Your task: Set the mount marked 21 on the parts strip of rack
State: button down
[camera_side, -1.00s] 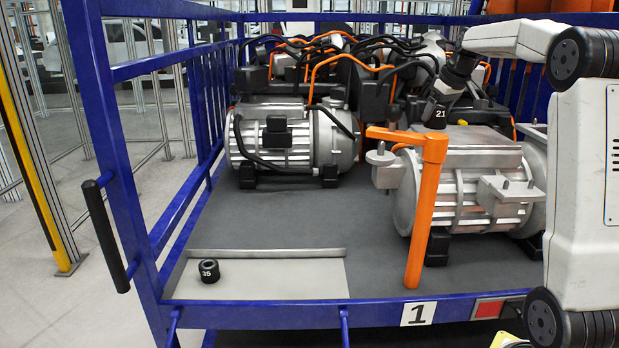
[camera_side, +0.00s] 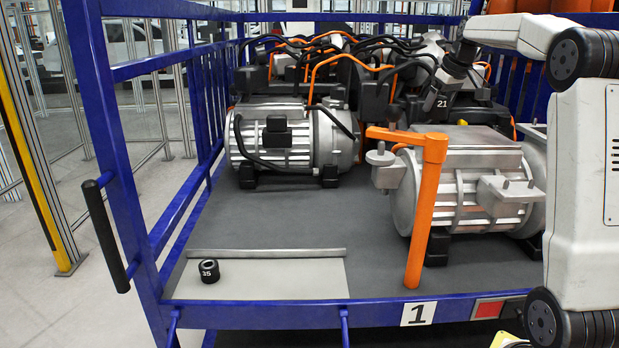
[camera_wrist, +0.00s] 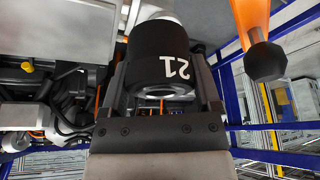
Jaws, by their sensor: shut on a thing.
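The mount marked 21 (camera_wrist: 168,45) is a black ring-shaped part with white digits. My gripper (camera_wrist: 166,85) is shut on it, with a finger on either side in the wrist view. In the side view, my gripper (camera_side: 447,86) holds the mount (camera_side: 440,104) in the air above the right drive unit (camera_side: 468,185), behind the orange post. The parts strip (camera_side: 285,278) is a pale plate at the rack's front left. A black mount marked 35 (camera_side: 209,271) stands near its left end.
A metal bar (camera_side: 266,253) runs along the strip's back edge. The orange post (camera_side: 427,215) with its arm stands between the strip and the right drive unit. Another drive unit (camera_side: 290,145) is behind. Blue rack rails (camera_side: 125,140) bound the left side. The strip right of mount 35 is clear.

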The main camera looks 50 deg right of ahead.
notch_tip(320, 180, up, 10)
jog(key=w+a+n+y, duration=0.1)
jog(key=w+a+n, duration=0.15)
jog(key=a, duration=1.15)
jog(key=w+a+n+y, duration=0.15)
jog(key=w+a, duration=0.25)
jog(key=a, duration=1)
notch_tip(320, 180, down, 42)
jog(key=shift+n+h, duration=0.3)
jog(key=shift+h, duration=0.05)
jog(key=shift+d+f, duration=0.1)
jog(key=w+f, duration=0.2)
jog(key=w, duration=0.2)
jog(key=w+d+f, duration=0.1)
jog(key=w+f, duration=0.2)
jog(key=w, duration=0.1)
jog(key=w+f, duration=0.2)
jog(key=w, duration=0.2)
jog(key=shift+d+f, duration=0.4)
jog(key=shift+w+d+f, duration=0.1)
jog(key=shift+w+f, duration=0.55)
jog(key=shift+f, duration=0.05)
